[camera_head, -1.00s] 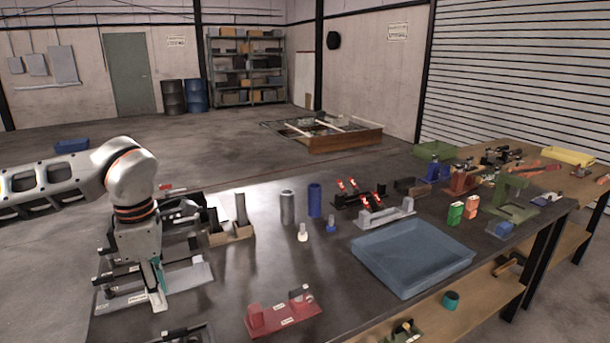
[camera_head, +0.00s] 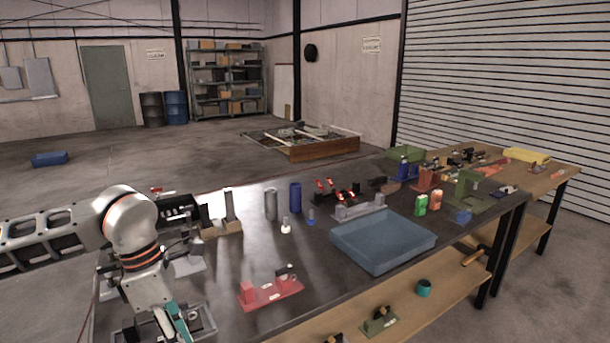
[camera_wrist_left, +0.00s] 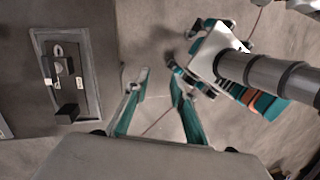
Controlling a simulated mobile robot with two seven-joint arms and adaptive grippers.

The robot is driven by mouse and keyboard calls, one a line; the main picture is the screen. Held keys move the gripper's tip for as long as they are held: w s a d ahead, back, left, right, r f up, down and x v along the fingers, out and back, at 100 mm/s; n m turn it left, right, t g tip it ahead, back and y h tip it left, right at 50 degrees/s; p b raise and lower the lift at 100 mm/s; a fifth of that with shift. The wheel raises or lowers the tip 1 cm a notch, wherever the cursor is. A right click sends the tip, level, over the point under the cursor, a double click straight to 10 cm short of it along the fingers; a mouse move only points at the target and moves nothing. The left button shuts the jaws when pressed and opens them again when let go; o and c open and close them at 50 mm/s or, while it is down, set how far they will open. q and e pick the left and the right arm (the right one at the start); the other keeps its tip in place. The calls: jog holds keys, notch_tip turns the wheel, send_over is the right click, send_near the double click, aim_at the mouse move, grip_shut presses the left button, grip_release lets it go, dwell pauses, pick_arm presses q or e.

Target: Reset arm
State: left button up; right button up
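My left gripper (camera_head: 175,338) is at the bottom left of the head view, pointing down by the near left part of the dark table (camera_head: 320,262). Its tips are partly cut off there. In the left wrist view the two teal fingers of my left gripper (camera_wrist_left: 160,88) are spread apart with nothing between them, and floor shows beyond. Another teal and white gripper (camera_wrist_left: 205,62), apparently my right one, shows at the upper right of that view; its finger opening is unclear.
A grey fixture plate (camera_wrist_left: 72,75) lies on the table left of my left fingers. A red fixture (camera_head: 270,292), a blue tray (camera_head: 380,240) and grey and blue cylinders (camera_head: 295,197) stand on the table. A wooden shelf (camera_head: 450,290) is below.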

pick_arm(q)
jog(key=s+d+f+g+h, duration=0.2)
jog(key=s+d+h, duration=0.3)
jog(key=d, duration=0.8)
jog(key=s+d+r+n+t+h, duration=0.1)
jog(key=s+d+r+n+h, duration=0.1)
jog(key=d+r+n+h, duration=0.35)
jog(key=s+d+r+n+t+h, duration=0.1)
jog(key=d+r+n+h, duration=0.2)
jog(key=d+n+h, duration=0.35)
jog(key=w+a+f+n+t+y, duration=0.4)
jog(key=f+n+t, duration=0.3)
jog(key=n+t, duration=0.3)
jog(key=w+a+f+n+t+y, duration=0.45)
jog(key=f+n+t, duration=0.2)
jog(key=n, duration=0.55)
jog(key=s+a+f+n+g+y, duration=0.1)
jog(key=s+a+f+n+y, duration=0.1)
jog(key=f, duration=0.6)
jog(key=s+a+f+n+g+y, duration=0.2)
jog(key=s+a+f+n+y, duration=0.1)
jog(key=s+a+f+n, duration=0.2)
jog(key=s+a+f+n+g+y, duration=0.1)
jog(key=s+a+f+n+y, duration=0.2)
jog(key=s+a+f, duration=0.4)
notch_tip(320, 180, down, 5)
jog(key=shift+a+r+n, duration=0.1)
jog(key=shift+a+n, duration=0.05)
jog(key=shift+n, duration=0.55)
